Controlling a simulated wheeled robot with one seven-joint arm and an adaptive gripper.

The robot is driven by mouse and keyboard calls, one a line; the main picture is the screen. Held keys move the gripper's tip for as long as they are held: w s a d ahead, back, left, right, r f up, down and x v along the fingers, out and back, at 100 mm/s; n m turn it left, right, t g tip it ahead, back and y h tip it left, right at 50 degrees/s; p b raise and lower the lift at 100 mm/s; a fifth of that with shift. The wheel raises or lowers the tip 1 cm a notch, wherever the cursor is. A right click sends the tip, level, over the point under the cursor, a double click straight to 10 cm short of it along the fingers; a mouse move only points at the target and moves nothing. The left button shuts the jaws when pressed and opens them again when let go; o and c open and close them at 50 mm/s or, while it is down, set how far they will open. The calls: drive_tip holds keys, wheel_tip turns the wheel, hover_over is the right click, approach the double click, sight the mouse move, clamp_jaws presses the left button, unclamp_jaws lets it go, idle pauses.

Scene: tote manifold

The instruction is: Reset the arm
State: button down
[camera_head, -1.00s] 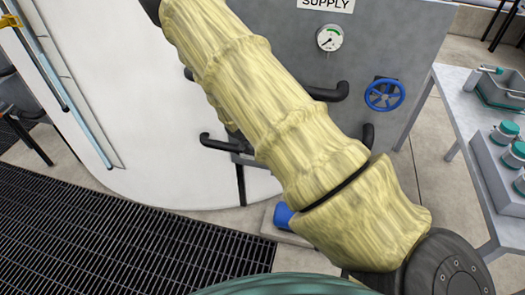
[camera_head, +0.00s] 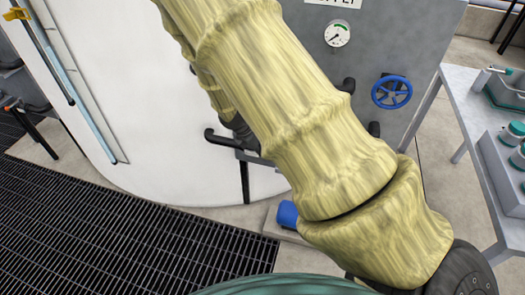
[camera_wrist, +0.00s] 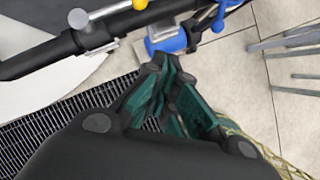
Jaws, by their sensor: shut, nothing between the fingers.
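My gripper (camera_wrist: 165,88) shows in the wrist view, its dark teal fingers close together and shut with nothing held. It points toward a dark pipe (camera_wrist: 62,48) and a blue fitting (camera_wrist: 166,40) on the floor side beyond it. I cannot tell from this view how far apart they are. In the head view my arm, in a pale yellow cover, crosses from top middle to lower right. My fingers cannot be made out there.
A grey supply panel with a gauge (camera_head: 337,33) and a blue handwheel (camera_head: 391,92) stands behind my arm. A table (camera_head: 468,88) with teal-lidded containers is at right. A blue part (camera_head: 287,213) sits low near the floor grating (camera_head: 120,235). Black handles stick out near my arm.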

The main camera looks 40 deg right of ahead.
drive_tip(key=shift+s+a+r, duration=0.1)
drive_tip(key=shift+a+r, duration=0.1)
drive_tip(key=shift+r, duration=0.15)
idle(0.4)
drive_tip(key=s+a+f+m+y, duration=0.5)
drive_tip(key=s+a+f+m, duration=0.55)
drive_tip(key=s+f, duration=0.6)
drive_tip(key=s+a+f+m, duration=0.2)
drive_tip(key=s+a+m, duration=0.1)
drive_tip(key=s, duration=0.5)
drive_tip(key=s+a+f+m, duration=0.2)
drive_tip(key=s+m, duration=0.3)
drive_tip(key=s, duration=0.3)
drive_tip(key=shift+a, duration=0.85)
drive_tip(key=shift+s, duration=0.1)
